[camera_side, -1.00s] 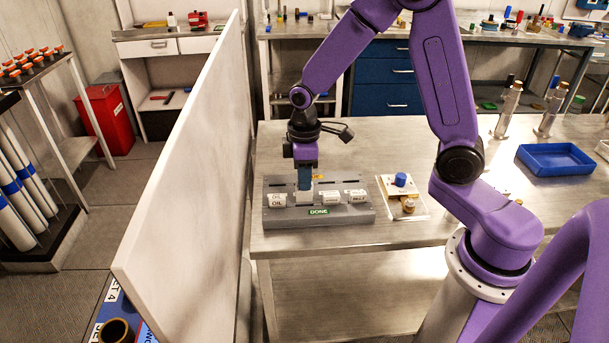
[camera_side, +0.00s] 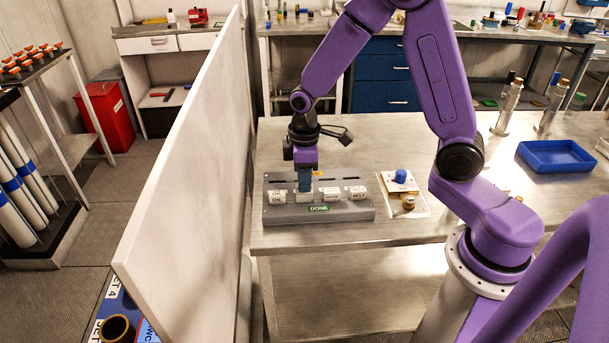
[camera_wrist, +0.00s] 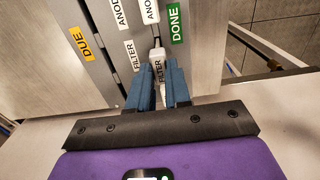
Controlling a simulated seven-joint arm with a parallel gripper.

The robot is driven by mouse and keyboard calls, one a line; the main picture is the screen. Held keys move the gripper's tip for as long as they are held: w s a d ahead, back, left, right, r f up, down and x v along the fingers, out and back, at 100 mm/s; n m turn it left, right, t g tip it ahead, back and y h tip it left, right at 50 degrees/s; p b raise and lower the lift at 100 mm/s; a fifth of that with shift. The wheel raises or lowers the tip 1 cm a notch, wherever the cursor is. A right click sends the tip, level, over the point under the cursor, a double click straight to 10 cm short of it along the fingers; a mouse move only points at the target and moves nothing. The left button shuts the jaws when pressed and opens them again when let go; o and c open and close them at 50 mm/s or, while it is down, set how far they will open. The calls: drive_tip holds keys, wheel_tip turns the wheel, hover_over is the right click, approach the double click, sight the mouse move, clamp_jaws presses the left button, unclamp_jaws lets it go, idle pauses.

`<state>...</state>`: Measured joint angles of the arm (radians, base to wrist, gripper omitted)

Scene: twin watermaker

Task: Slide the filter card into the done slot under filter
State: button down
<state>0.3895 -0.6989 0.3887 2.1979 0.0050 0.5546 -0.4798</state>
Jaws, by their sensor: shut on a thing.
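The filter card (camera_wrist: 157,66) is a white tab marked FILTER between the blue fingers of my gripper (camera_wrist: 163,82). In the side view my gripper (camera_side: 305,182) points down over the front row of the grey card rack (camera_side: 355,212), shut on the card (camera_side: 304,197). The card lines up with the row beside the green DONE label (camera_wrist: 174,24). A FILTER label (camera_wrist: 133,55) on the rack lies next to it. How deep the card sits in the done slot cannot be told, as the fingers hide part of it.
An OIL card (camera_side: 277,197) stands left of the held card, and other white cards (camera_side: 331,195) stand to its right. A yellow DUE label (camera_wrist: 81,43) marks the other row. A white panel (camera_side: 190,160) rises left of the table. A blue tray (camera_side: 556,157) is at right.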

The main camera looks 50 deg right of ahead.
drive_tip(key=shift+f, duration=1.1)
drive_tip(key=c, duration=1)
unclamp_jaws()
wheel_tip(320, 180, up, 18)
drive_tip(key=shift+f, duration=0.25)
drive_tip(key=shift+s, duration=0.1)
drive_tip(key=s+f+n, duration=0.1)
drive_tip(key=s, duration=0.7)
drive_tip(key=s+f+n, duration=0.1)
drive_tip(key=s+f, duration=0.1)
drive_tip(key=s, duration=0.6)
drive_tip(key=s+a+f+n, duration=0.1)
drive_tip(key=s+f, duration=0.1)
drive_tip(key=s, duration=0.6)
drive_tip(key=shift+s+a+n, duration=0.1)
drive_tip(key=shift+s+n, duration=0.1)
drive_tip(key=shift+n, duration=0.1)
